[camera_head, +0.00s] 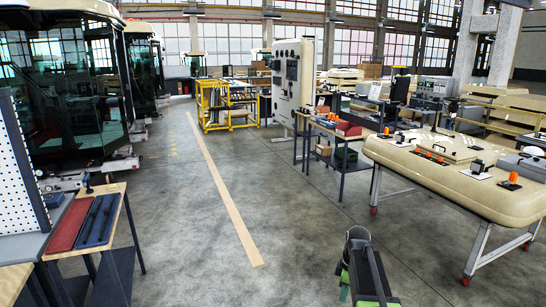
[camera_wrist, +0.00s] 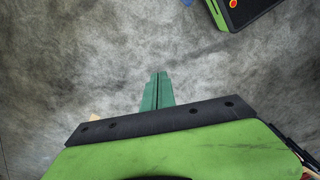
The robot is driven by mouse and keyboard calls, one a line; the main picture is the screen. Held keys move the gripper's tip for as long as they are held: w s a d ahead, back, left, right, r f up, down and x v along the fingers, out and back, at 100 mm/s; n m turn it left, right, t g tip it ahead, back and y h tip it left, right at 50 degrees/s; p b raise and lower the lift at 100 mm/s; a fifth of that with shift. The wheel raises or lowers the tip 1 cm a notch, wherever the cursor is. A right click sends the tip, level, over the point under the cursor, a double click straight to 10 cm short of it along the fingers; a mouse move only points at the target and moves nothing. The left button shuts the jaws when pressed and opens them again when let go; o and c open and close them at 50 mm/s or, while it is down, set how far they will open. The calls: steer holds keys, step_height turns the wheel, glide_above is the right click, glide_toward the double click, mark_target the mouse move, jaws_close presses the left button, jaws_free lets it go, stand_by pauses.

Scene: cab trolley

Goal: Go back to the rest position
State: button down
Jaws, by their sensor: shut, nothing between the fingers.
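My gripper (camera_wrist: 158,76) shows in the wrist view as two green fingers pressed together, with nothing between them. Below the fingers are the dark bar and the green body of my wrist. Bare grey floor (camera_wrist: 85,65) lies beneath the fingertips, and they touch nothing. In the head view my folded arm stands low at the bottom, right of centre; I cannot make out the fingers there.
A beige panel on a wheeled trolley (camera_head: 440,188) stands at right, carrying several fittings. A workbench (camera_head: 345,140) stands behind it. A side table (camera_head: 120,188) with red and blue trays is at left, near glazed cabs (camera_head: 65,95). The middle floor with a tan stripe (camera_head: 222,190) is clear.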

steer(key=s+a+f+m, duration=0.1)
steer(key=s+a+m, duration=1)
steer(key=s+m, duration=0.1)
steer(key=shift+s+a+f+m+h+b, duration=0.2)
steer(key=shift+s+m+h+b, duration=0.2)
steer(key=shift+m, duration=0.2)
